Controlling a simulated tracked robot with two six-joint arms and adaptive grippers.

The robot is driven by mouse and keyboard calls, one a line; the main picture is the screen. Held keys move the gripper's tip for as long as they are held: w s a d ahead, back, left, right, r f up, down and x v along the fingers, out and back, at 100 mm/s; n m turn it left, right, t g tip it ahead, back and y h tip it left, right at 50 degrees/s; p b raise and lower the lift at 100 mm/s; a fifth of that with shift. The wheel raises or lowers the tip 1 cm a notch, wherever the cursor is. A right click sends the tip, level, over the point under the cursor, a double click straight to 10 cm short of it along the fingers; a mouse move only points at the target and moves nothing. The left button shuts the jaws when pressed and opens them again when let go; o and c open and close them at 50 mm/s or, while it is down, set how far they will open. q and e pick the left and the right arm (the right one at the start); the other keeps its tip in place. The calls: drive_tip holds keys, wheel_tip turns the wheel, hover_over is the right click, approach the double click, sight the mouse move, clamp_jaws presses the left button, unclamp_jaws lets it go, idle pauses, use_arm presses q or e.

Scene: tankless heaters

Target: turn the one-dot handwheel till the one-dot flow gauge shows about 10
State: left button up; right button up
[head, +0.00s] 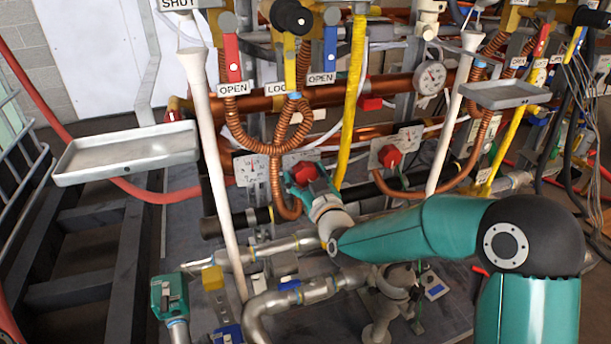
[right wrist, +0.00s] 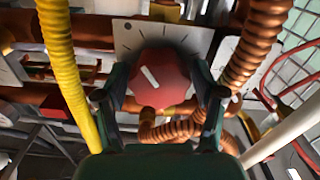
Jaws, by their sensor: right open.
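A red handwheel (right wrist: 160,78) with a white pointer bar sits on a pale plate (right wrist: 122,38) with tick marks and a single dark dot. The handwheel also shows in the head view (head: 304,172). My right gripper (right wrist: 160,108) is open, with one finger on each side of the handwheel; I cannot tell if they touch it. A white gauge (head: 251,168) stands just left of this handwheel; its dots and reading are too small to make out.
A second red handwheel (head: 389,157) with a white gauge (head: 409,137) is to the right. A yellow hose (head: 352,100), copper coil pipes (head: 276,165) and white posts (head: 207,140) crowd the area. Grey trays (head: 125,155) jut out at left and right.

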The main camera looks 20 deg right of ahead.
drive_tip(key=c, duration=0.9)
drive_tip(key=shift+o, duration=0.2)
drive_tip(key=shift+f+n+b, duration=0.15)
drive_tip(key=shift+n+b, duration=0.65)
drive_tip(key=shift+n, duration=0.5)
drive_tip(key=shift+a, duration=0.1)
drive_tip(key=o, duration=0.9)
drive_tip(key=shift+c, duration=0.2)
